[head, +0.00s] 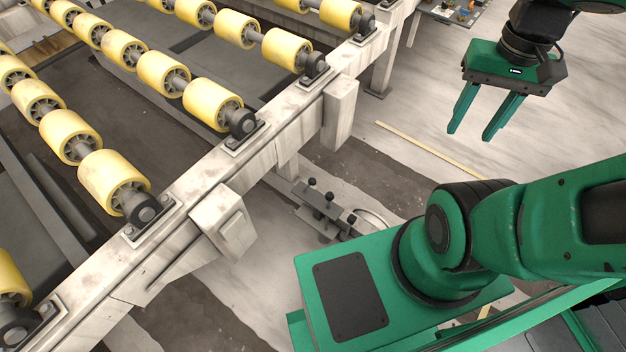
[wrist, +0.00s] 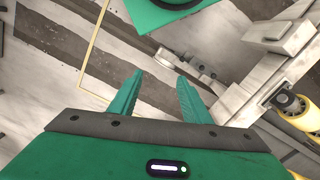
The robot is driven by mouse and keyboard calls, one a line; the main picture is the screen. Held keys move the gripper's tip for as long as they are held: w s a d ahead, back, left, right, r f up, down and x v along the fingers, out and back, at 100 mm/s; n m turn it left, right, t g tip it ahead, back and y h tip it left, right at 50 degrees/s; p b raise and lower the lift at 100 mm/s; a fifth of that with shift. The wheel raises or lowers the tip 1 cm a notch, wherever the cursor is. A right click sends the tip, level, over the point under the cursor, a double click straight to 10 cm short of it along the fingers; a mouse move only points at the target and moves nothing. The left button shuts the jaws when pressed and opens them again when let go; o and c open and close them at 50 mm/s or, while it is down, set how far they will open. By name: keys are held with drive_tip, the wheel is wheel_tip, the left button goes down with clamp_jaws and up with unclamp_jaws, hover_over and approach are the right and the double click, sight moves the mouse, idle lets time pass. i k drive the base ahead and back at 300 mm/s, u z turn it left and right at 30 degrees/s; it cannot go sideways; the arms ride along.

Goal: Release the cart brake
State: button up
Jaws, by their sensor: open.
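My gripper (head: 470,136) is open and empty, high at the upper right of the head view, fingers pointing down. In the wrist view my gripper (wrist: 160,76) has its two green fingers apart with only floor between them. A small grey metal bracket with black-knobbed levers (head: 322,205) sits low beside the roller frame, left of my base. It seems to be the brake, but no label shows. In the wrist view the bracket (wrist: 190,62) appears beyond the fingertips, small and unclear. My gripper is well apart from it. Which part is the cart cannot be told clearly.
A pale worn frame (head: 270,135) with several yellow rollers (head: 213,103) fills the left. A square post (head: 340,112) stands near the levers. My green base and arm lie right of them. A yellow floor line (head: 425,147) crosses open floor below my gripper.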

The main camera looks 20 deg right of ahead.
sight(312, 181)
drive_tip(key=z, duration=1.3)
drive_tip(key=k, duration=1.35)
drive_tip(key=u, duration=1.3)
drive_tip(key=i, duration=1)
drive_tip(key=z, duration=0.05)
